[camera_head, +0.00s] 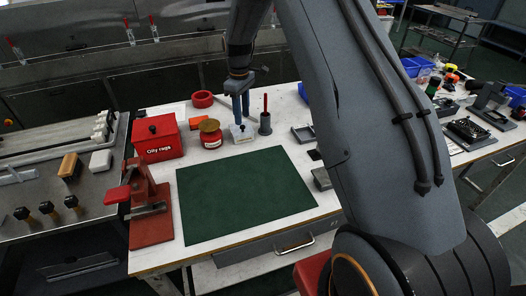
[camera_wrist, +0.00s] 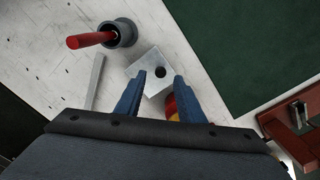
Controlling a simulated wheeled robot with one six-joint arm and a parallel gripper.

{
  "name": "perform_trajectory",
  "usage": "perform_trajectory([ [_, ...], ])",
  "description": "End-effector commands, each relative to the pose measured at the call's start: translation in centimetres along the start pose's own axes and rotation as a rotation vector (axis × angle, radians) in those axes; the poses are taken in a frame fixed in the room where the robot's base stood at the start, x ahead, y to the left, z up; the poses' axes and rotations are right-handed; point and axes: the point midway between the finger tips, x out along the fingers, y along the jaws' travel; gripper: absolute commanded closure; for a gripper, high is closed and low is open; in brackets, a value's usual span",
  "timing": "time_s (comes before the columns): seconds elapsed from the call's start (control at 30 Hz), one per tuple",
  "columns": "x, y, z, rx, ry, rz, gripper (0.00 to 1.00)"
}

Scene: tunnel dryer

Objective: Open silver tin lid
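The silver tin (camera_head: 243,136) stands on the white table behind the green mat. In the wrist view its square silver lid (camera_wrist: 146,62) has a dark round knob (camera_wrist: 160,71) on top. The lid looks seated on the tin. My gripper (camera_head: 241,120) points down just above the tin. In the wrist view my gripper (camera_wrist: 160,76) has its two blue fingers apart, with the knob showing between the tips and gaps on both sides. How high the tips are above the lid is hard to tell.
A red tin with a brass lid (camera_head: 210,125) stands close left of the silver tin. A grey cup with a red-handled tool (camera_head: 265,123) stands close right. A red box (camera_head: 158,145) and red press (camera_head: 150,215) are farther left. The green mat (camera_head: 245,195) is clear.

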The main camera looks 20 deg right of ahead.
Motion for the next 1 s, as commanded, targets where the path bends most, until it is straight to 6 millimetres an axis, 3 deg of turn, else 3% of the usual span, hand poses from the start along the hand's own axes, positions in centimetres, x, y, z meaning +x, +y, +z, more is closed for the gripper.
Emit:
perform_trajectory([
  [0.27,-4.4,-0.1,-0.2,-0.003,0.001,0.002,0.65],
  [1.0,-4.9,-9.9,9.1,0.333,0.006,0.002,0.65],
])
